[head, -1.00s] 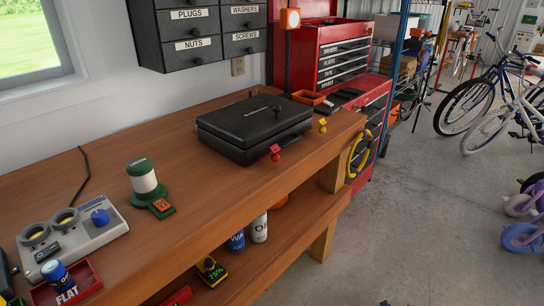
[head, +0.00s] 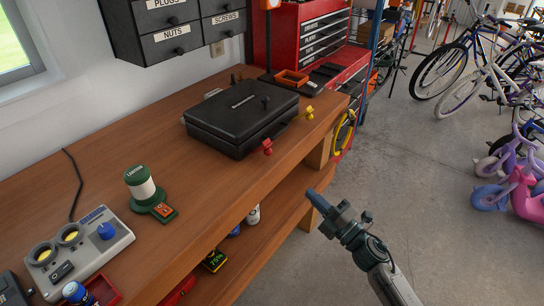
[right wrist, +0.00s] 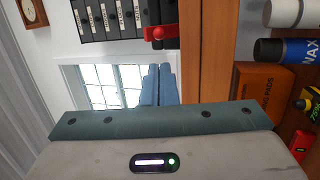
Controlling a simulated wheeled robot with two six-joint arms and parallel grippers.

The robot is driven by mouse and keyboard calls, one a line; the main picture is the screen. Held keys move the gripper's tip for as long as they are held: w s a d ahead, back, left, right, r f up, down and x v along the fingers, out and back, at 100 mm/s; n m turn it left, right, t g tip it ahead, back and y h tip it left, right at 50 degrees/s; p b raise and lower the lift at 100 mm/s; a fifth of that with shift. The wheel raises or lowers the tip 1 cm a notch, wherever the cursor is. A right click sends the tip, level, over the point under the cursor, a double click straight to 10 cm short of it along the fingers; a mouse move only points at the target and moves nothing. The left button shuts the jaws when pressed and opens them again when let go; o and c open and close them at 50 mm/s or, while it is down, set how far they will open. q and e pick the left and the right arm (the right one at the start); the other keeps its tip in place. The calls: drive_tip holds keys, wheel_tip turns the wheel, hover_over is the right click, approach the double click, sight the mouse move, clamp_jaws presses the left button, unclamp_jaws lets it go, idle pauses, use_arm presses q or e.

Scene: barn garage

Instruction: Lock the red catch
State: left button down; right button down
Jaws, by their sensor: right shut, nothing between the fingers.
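The red catch (head: 267,147) is on the front edge of the black case (head: 240,117), which lies closed on the wooden workbench (head: 120,190). A yellow catch (head: 309,112) sits farther right on the same case. My right gripper (head: 316,197) is shut and empty, in front of the bench and below the red catch, with a clear gap to it. In the right wrist view the red catch (right wrist: 154,33) shows above the shut blue-grey fingers (right wrist: 158,88), apart from them. My left gripper is in neither view.
A lantern (head: 142,184) and a grey charger (head: 80,250) stand on the bench at left. A lower shelf holds cans and a yellow meter (head: 214,260). A red tool chest (head: 310,40) stands behind. Floor at right is clear up to the bikes.

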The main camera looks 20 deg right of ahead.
idle(0.3)
drive_tip(key=shift+p+x, duration=2.9)
drive_tip(key=shift+x, duration=4.15)
drive_tip(key=shift+s+a+r, duration=0.1)
drive_tip(key=shift+r, duration=0.1)
